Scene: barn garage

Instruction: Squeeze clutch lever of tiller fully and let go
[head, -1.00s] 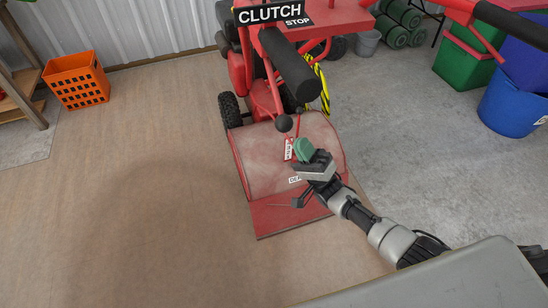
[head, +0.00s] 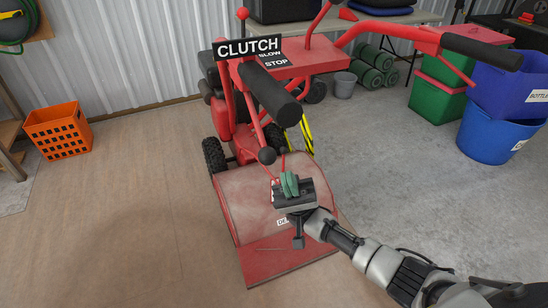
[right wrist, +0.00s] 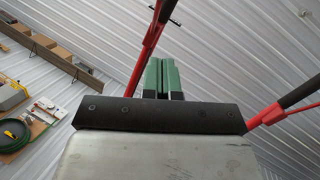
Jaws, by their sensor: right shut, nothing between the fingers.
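The red tiller (head: 222,130) stands upright on the floor with black-gripped handlebars. Its left handlebar grip (head: 270,92) is below a black CLUTCH sign (head: 248,48). My right gripper (head: 290,184) is shut and empty, green fingers pointing up, in front of the tiller's hood and apart from the grip. In the right wrist view the shut fingers (right wrist: 163,78) point up between two red bars (right wrist: 143,65). My left gripper is out of view.
The right handlebar grip (head: 482,50) reaches out to the right. Blue bins (head: 492,130) and a green bin (head: 436,98) stand at the right. An orange crate (head: 58,130) stands at the left. The floor left of the tiller is clear.

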